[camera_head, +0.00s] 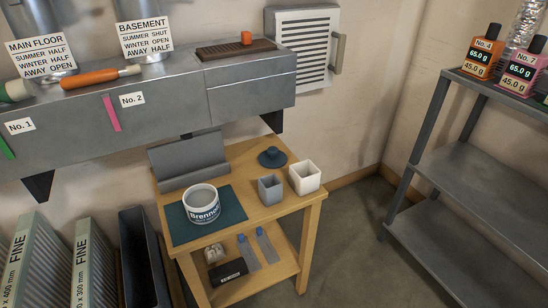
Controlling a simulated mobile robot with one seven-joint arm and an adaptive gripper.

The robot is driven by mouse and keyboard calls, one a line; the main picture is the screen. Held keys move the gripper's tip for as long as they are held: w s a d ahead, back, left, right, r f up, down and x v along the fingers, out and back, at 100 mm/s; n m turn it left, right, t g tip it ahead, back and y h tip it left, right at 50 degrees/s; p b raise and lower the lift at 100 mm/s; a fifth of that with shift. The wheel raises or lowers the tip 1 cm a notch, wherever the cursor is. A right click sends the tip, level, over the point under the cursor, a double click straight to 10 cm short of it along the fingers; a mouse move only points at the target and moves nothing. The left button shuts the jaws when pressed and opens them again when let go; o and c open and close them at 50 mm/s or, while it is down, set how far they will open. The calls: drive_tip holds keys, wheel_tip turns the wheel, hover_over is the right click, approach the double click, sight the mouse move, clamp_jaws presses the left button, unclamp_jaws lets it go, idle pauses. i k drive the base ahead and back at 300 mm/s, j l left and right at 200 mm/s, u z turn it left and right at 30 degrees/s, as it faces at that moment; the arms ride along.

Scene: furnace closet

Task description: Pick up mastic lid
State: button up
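A round dark blue lid with a raised knob (272,157), which looks like the mastic lid, lies on the back right of the small wooden table's top (240,155). An open white-and-blue tub labelled "Brennon…" (202,205), perhaps the mastic tub, stands on a dark teal mat (233,208) at the table's front left. The lid is apart from the tub and nothing covers it. My gripper is not in view.
A grey square cup (270,190) and a white square cup (306,178) stand in front of the lid. A grey upright panel (188,160) stands behind the tub. A metal duct (150,105) overhangs the table's back left. A metal rack (440,180) stands right, beyond open floor.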

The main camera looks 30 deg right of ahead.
sight(272, 159)
drive_tip(key=i+z, duration=0.15)
drive_tip(key=z, duration=1.45)
drive_tip(key=i+j+z, duration=0.15)
drive_tip(key=i+j, duration=0.15)
drive_tip(key=j, duration=0.8)
drive_tip(key=i, duration=0.05)
